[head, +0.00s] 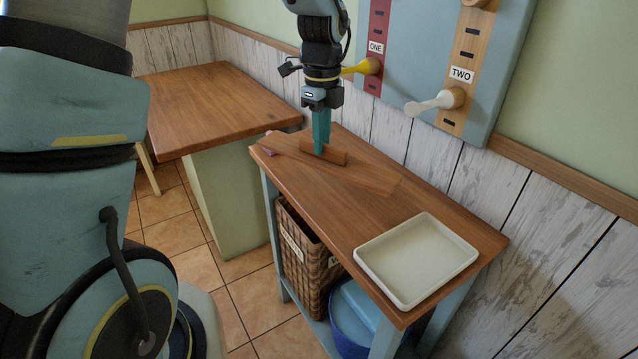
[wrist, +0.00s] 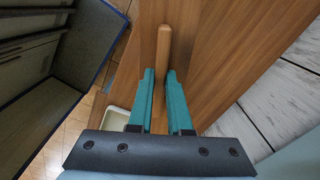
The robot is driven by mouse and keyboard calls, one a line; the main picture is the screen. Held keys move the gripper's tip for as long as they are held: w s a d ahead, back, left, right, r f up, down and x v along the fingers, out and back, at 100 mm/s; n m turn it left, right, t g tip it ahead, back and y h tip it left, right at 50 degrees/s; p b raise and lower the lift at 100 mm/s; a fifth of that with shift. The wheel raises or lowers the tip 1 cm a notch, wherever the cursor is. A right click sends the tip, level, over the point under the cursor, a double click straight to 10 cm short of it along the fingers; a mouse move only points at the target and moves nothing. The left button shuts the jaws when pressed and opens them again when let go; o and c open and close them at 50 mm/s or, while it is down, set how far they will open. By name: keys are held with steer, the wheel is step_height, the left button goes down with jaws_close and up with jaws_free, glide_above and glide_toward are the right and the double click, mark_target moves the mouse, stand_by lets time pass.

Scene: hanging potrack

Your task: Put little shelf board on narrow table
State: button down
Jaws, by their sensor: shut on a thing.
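The little shelf board (head: 352,172) lies flat on the wooden top of the narrow table (head: 425,213), toward its far left end. A short upright wooden piece (head: 336,154) stands on the board; I cannot tell whether the two are joined. My gripper (head: 320,147) points straight down with its teal fingers shut on the upright piece. In the wrist view, my gripper (wrist: 163,75) has one finger on each side of the upright wooden piece (wrist: 163,50). The fingers hide part of the piece in the head view.
A white tray (head: 365,268) sits at the table's right end. A small pink thing (head: 269,153) lies by the left edge. A wicker basket (head: 305,255) and blue tub (head: 350,315) are below. Another wooden table (head: 210,95) stands left; a blue wall panel (head: 418,55) with pegs hangs behind.

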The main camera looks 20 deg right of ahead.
step_height(320, 180, down, 9)
steer(key=shift+r+p, duration=0.2)
steer(key=shift+p, duration=0.55)
steer(key=shift+f, duration=0.2)
steer(key=c, duration=0.8)
jaws_free()
steer(key=shift+c, duration=0.2)
